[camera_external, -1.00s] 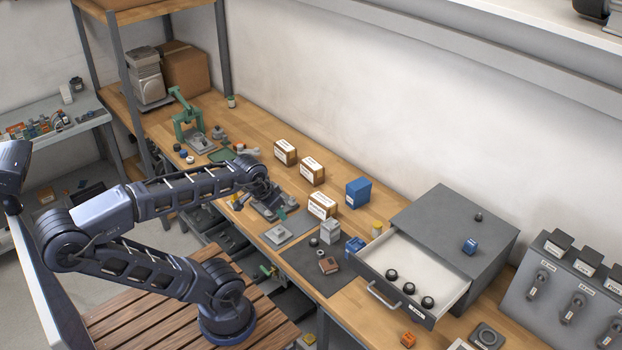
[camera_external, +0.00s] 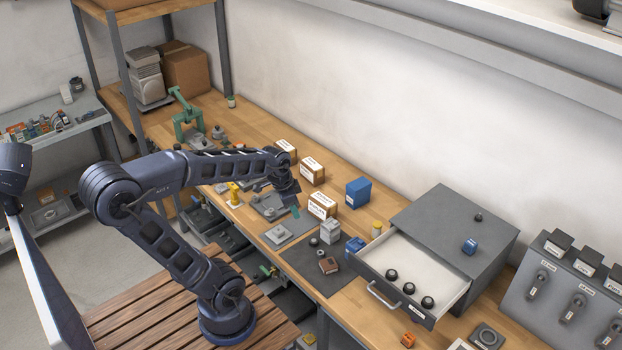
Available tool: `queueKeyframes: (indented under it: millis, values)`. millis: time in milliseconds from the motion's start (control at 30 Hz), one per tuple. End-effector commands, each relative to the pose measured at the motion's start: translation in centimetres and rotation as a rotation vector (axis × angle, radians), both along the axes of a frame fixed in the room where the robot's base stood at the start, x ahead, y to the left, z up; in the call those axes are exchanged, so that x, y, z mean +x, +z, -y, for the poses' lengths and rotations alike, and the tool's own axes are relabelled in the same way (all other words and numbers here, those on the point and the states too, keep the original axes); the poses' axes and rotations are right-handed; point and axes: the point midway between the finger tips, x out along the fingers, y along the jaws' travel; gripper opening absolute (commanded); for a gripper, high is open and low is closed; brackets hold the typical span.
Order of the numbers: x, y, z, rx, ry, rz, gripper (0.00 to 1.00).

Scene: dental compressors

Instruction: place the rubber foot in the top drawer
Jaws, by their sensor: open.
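The grey cabinet's drawer (camera_external: 455,287) is pulled open toward the front. Three small black round pieces that look like rubber feet (camera_external: 409,288) sit inside it near its front. A similar small black piece (camera_external: 313,242) lies on the dark mat, and another dark knob-like piece (camera_external: 478,217) is on the cabinet top; I cannot tell for sure which is the task's rubber foot. My gripper (camera_external: 291,204) is open, pointing down over the bench left of the mat, apart from these black pieces. Its fingers are small and partly unclear at this distance.
The dark mat (camera_external: 301,268) also holds a grey block (camera_external: 330,231) and a brown part (camera_external: 328,265). A blue part (camera_external: 354,246) is beside the drawer. White-labelled boxes (camera_external: 322,206) and a blue box (camera_external: 358,192) stand behind. A blue item (camera_external: 470,246) sits on the cabinet.

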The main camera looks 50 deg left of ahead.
Motion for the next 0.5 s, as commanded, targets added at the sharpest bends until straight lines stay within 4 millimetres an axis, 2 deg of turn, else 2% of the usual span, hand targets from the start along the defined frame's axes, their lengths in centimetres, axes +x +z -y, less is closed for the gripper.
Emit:
queueKeyframes:
  millis: [200, 500]
  values:
    - [3.8, -3.2, -1.4, 0.008, -0.209, -0.046, 0.40]
    - [8.3, -8.4, -4.0, -0.001, -0.500, -0.071, 0.40]
